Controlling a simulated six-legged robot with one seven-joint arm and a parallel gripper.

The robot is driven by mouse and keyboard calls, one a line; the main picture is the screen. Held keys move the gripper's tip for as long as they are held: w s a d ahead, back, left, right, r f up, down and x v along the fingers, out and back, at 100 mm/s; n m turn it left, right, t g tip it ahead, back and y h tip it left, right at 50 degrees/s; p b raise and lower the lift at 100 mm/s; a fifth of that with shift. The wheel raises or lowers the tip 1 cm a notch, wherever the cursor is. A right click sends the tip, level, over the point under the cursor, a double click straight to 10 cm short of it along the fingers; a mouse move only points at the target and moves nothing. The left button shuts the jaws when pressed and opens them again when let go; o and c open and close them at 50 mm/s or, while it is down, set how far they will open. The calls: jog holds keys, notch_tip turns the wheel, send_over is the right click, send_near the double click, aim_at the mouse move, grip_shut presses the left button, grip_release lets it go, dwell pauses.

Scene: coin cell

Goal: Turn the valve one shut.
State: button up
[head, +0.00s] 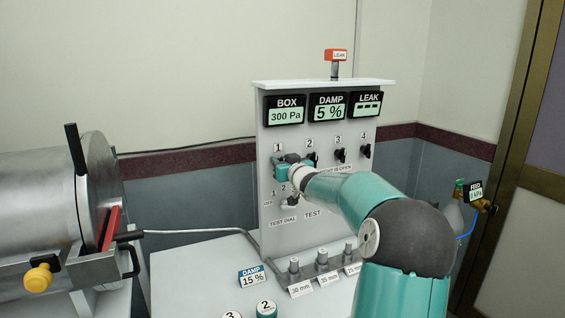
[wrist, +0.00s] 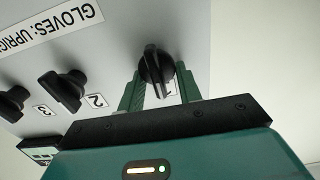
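Valve one is a black round knob with a raised grip bar (wrist: 154,68). In the wrist view it sits on the pale panel beside a partly hidden "1" label, its bar close to upright in the picture. My gripper (wrist: 160,78) is open, with its green fingers on either side of the knob. A gap shows between the fingers and the bar; whether they touch the knob's rim I cannot tell. In the head view my gripper (head: 283,170) is at the panel (head: 268,235) below label 1 and hides most of the valve.
The other valves, two (wrist: 64,88), three (head: 340,155) and four (head: 366,151), are in the same row. Displays above read BOX 300 Pa (head: 285,111), DAMP 5 % and LEAK dashes. A metal chamber (head: 45,200) is at left.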

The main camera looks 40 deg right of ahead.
jog(key=shift+c, duration=0.5)
jog(key=shift+w+a+f+n, duration=0.1)
jog(key=shift+a+f+n, duration=0.1)
jog(key=shift+n, duration=2.8)
jog(key=shift+w+a+f+n, duration=0.1)
jog(key=shift+a+f+n, duration=0.15)
jog(key=shift+n, duration=2.75)
jog(key=shift+a+f+n, duration=0.15)
jog(key=shift+f+n, duration=0.05)
jog(key=shift+n, duration=2.8)
jog(key=o, duration=1)
